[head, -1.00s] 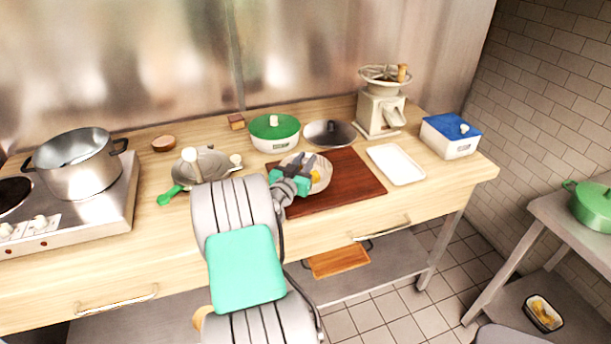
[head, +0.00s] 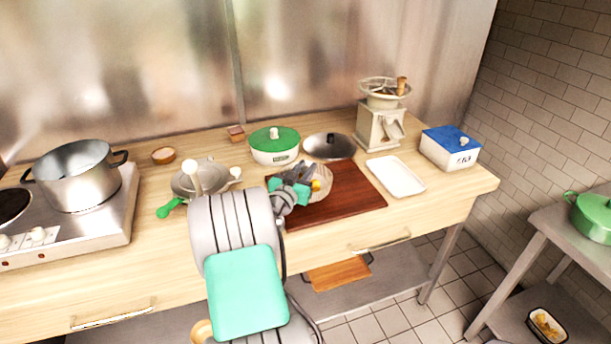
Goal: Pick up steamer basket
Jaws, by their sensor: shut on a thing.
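The steamer basket (head: 322,184) is a round, pale wooden piece at the left part of the dark red-brown cutting board (head: 354,189). My gripper (head: 300,174), with dark fingers and a green body, is shut on the basket at its left side. My gripper and wrist hide the basket's left part. I cannot tell whether its underside touches the board.
Close by are a grey pan (head: 200,178), a green-lidded pot (head: 274,147), a round metal lid (head: 328,147) and a white tray (head: 396,177). A grinder (head: 381,127) and blue-lidded box (head: 450,149) stand right; a big pot (head: 75,178) sits left.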

